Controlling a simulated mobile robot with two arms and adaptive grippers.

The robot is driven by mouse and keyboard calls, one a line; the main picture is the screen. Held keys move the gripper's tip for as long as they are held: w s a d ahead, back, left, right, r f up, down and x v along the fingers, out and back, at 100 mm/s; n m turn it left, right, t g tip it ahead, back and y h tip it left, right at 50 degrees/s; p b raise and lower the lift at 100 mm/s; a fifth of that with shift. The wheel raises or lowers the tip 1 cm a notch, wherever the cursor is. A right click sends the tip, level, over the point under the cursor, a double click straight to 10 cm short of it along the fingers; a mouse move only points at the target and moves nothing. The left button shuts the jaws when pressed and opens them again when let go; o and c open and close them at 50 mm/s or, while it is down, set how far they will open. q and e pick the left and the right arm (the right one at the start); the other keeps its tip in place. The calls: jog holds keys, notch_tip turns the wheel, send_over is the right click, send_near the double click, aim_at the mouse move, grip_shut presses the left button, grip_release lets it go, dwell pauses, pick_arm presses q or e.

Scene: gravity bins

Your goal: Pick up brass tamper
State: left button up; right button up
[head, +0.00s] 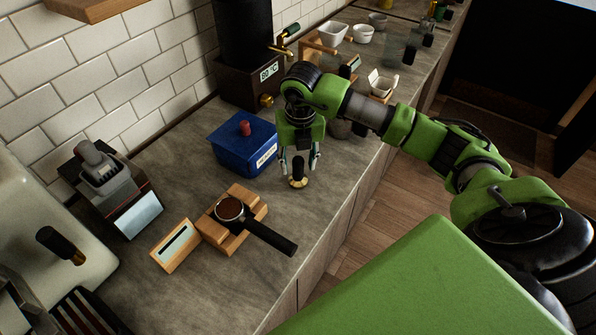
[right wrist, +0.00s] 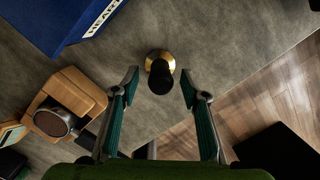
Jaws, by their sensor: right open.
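The brass tamper (head: 298,182) stands upright on the grey counter, with a round brass base and a dark handle. In the right wrist view the tamper (right wrist: 160,72) shows from above, its black handle pointing up toward the camera. My right gripper (head: 299,165) points down above the tamper. In the right wrist view its two fingers (right wrist: 160,75) are spread to either side of the tamper, with gaps on both sides and nothing held. The upper part of the tamper is partly hidden by the gripper in the head view. My left gripper is not in view.
A blue box (head: 243,145) with a red knob stands left of my right gripper. A portafilter with coffee (head: 231,209) rests on a wooden stand (head: 215,236) nearer by. A dark boiler (head: 245,80) stands behind. The counter's front edge is close to the tamper.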

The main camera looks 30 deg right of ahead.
aim_at(298, 169)
jog(key=shift+w+d+f+p, duration=0.1)
jog(key=shift+f+p, duration=0.1)
jog(key=shift+f, duration=0.55)
jog(key=shift+w+d+f+p, duration=0.1)
jog(key=shift+f+p, duration=0.05)
jog(key=shift+f, duration=0.6)
jog(key=shift+a, duration=0.1)
grip_shut()
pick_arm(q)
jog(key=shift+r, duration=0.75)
pick_arm(e)
jog(key=shift+r, duration=0.1)
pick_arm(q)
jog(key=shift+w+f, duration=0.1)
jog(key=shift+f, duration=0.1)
pick_arm(e)
jog(key=shift+w+r, duration=0.1)
